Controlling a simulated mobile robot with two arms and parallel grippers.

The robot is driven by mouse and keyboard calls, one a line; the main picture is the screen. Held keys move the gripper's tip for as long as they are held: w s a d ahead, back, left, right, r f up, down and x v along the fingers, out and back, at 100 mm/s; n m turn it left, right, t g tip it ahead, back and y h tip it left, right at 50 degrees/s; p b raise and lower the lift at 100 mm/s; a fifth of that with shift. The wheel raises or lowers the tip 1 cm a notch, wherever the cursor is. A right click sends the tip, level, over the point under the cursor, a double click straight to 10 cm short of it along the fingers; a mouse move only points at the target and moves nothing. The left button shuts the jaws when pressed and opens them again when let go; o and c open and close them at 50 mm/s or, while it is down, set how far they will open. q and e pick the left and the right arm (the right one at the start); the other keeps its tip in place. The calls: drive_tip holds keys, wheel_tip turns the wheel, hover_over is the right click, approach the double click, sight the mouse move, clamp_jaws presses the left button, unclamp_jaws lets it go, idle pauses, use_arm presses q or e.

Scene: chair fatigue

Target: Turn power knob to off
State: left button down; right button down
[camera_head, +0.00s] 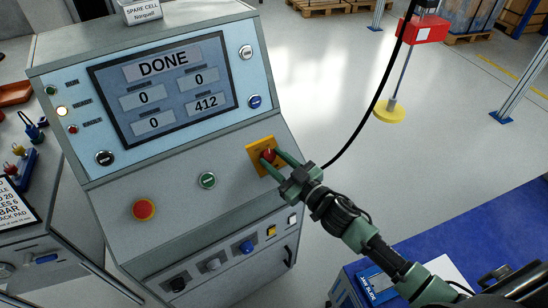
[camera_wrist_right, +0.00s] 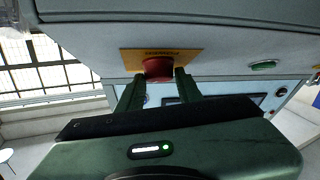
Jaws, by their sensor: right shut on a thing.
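A red knob (camera_head: 268,154) sits on a square yellow plate (camera_head: 253,148) on the sloped front of the grey control cabinet. My right gripper (camera_head: 271,158) is shut on the red knob, one green finger on each side. In the right wrist view the red knob (camera_wrist_right: 158,68) is between the fingertips, in front of the yellow plate (camera_wrist_right: 133,60). The knob's setting cannot be made out. The cabinet's screen (camera_head: 165,88) reads DONE, with 412 at lower right. My left gripper is not in view.
A green button (camera_head: 208,180) and a red mushroom button (camera_head: 144,210) on yellow lie left of the knob. Several small knobs and switches line the lower panel. A black cable (camera_head: 375,105) hangs at right. A blue surface (camera_head: 470,235) lies at lower right.

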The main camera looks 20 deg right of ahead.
drive_tip(key=n+g+y, duration=0.1)
drive_tip(key=n, duration=0.1)
drive_tip(key=n+g+y+p, duration=0.1)
drive_tip(key=y, duration=0.1)
drive_tip(key=shift+w+d+r+n, duration=0.2)
drive_tip(key=shift+d+n, duration=0.2)
drive_tip(key=shift+w+d+n+g+y+p, duration=0.15)
drive_tip(key=shift+n+g+y+p, duration=0.35)
drive_tip(key=shift+n+g+y, duration=0.45)
drive_tip(key=n+g+y, duration=0.1)
drive_tip(key=n+g, duration=0.1)
drive_tip(key=n, duration=0.1)
drive_tip(key=shift+w+d+n, duration=0.1)
drive_tip(key=shift+n, duration=0.15)
drive_tip(key=shift+w+n+g+y, duration=0.1)
drive_tip(key=shift+n+g+y, duration=0.35)
drive_tip(key=shift+n+g, duration=1.3)
drive_tip(key=shift+r, duration=0.1)
drive_tip(key=c, duration=0.9)
unclamp_jaws()
drive_tip(key=shift+c, duration=0.2)
drive_tip(key=shift+d, duration=0.1)
